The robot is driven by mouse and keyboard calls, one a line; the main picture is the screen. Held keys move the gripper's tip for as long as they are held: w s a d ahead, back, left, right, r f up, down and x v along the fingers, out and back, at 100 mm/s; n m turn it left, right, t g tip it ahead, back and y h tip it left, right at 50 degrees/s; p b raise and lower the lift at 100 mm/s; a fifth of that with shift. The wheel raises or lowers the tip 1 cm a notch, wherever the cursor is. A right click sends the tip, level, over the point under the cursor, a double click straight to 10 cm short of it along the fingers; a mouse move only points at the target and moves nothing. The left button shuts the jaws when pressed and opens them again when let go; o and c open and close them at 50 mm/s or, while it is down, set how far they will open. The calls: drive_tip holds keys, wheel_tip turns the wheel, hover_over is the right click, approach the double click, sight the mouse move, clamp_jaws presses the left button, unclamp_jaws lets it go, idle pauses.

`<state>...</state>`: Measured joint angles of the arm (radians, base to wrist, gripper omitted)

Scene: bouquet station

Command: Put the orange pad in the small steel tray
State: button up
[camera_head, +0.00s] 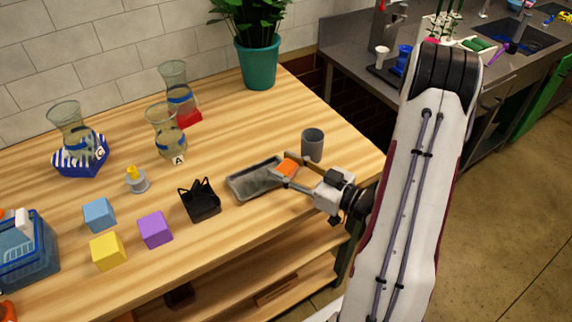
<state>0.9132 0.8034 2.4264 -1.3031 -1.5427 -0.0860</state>
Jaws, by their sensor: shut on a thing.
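The orange pad (287,167) is between the fingers of my gripper (286,172), which is shut on it. It is over the right end of the small steel tray (244,190), a shallow grey rectangular tray on the wooden table. I cannot tell whether the pad touches the tray floor or is held just above it. The gripper fingers hide part of the pad and the tray's right end. My arm reaches in from the right.
A grey cup (312,144) stands just behind my gripper. A black holder (200,201) stands left of the tray. Purple (155,230), blue (99,215) and yellow (108,252) cubes sit further left. Glass vases, including one marked A (165,132), and a potted plant (257,60) stand behind.

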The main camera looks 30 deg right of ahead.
drive_tip(key=o, duration=1)
drive_tip(key=shift+r, duration=0.1)
drive_tip(key=shift+s+r, duration=0.1)
drive_tip(key=shift+r, duration=0.2)
drive_tip(key=v, duration=1.1)
drive_tip(key=shift+s+d, duration=0.15)
drive_tip(key=shift+s, duration=0.25)
idle(0.4)
